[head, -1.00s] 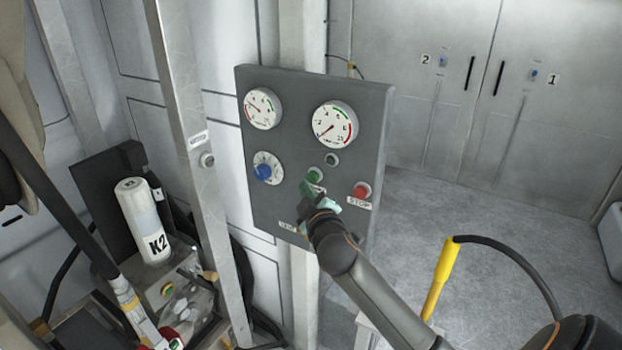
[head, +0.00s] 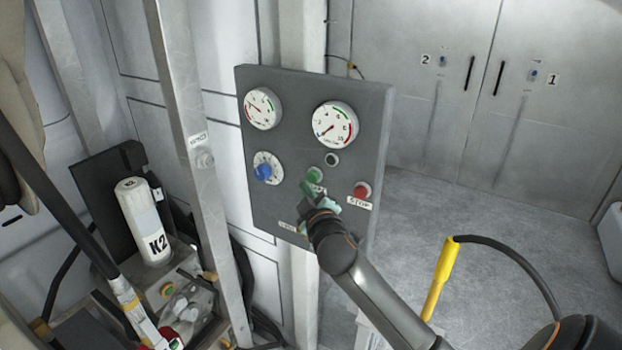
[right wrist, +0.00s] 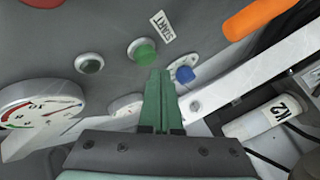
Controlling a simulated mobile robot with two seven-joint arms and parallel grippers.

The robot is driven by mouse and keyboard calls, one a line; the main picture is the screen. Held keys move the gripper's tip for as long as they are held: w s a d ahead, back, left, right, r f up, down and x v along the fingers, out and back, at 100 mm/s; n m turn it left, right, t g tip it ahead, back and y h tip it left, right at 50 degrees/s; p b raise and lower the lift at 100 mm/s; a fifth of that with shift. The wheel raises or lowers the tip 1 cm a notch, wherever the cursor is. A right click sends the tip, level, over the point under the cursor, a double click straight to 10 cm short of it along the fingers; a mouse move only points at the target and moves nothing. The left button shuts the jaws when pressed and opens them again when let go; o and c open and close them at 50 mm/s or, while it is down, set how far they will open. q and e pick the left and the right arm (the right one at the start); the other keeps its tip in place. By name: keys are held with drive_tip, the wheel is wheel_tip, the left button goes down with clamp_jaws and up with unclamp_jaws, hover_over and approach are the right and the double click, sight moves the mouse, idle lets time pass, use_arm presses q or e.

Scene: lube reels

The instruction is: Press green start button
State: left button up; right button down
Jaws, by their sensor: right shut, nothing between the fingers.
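The green start button (head: 315,174) sits on the grey control panel (head: 290,205), below the right gauge and left of the red stop button (head: 361,190). It also shows in the right wrist view (right wrist: 145,52), beside the START label (right wrist: 162,26). In the right wrist view the fingertips (right wrist: 158,72) point at the button's lower edge. Whether they touch it I cannot tell. My left gripper is not in view.
Two gauges (head: 335,124) and a blue knob (head: 263,172) are on the panel. A metal post (head: 185,140) stands left of it, and a white K2 bottle (head: 143,220) further left. A yellow-ended cable (head: 440,275) is at right. The floor behind is clear.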

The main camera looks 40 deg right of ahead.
drive_tip(key=shift+d, duration=0.15)
drive_tip(key=shift+w+d, duration=0.2)
drive_tip(key=shift+d, duration=0.1)
drive_tip(key=shift+w+d+p, duration=0.15)
drive_tip(key=shift+d+p, duration=0.15)
drive_tip(key=shift+d, duration=0.15)
idle(1.0)
drive_tip(key=shift+a, duration=0.15)
drive_tip(key=shift+s+a, duration=0.35)
drive_tip(key=shift+a, duration=0.35)
drive_tip(key=shift+s+a+p, duration=0.1)
drive_tip(key=shift+s+a, duration=0.2)
drive_tip(key=shift+a, duration=0.5)
drive_tip(key=shift+s+a+p, duration=0.1)
drive_tip(key=shift+s+a, duration=0.25)
drive_tip(key=shift+a, duration=0.4)
drive_tip(key=shift+s+a+p, duration=0.1)
drive_tip(key=shift+s+a, duration=0.2)
drive_tip(key=shift+a, duration=0.5)
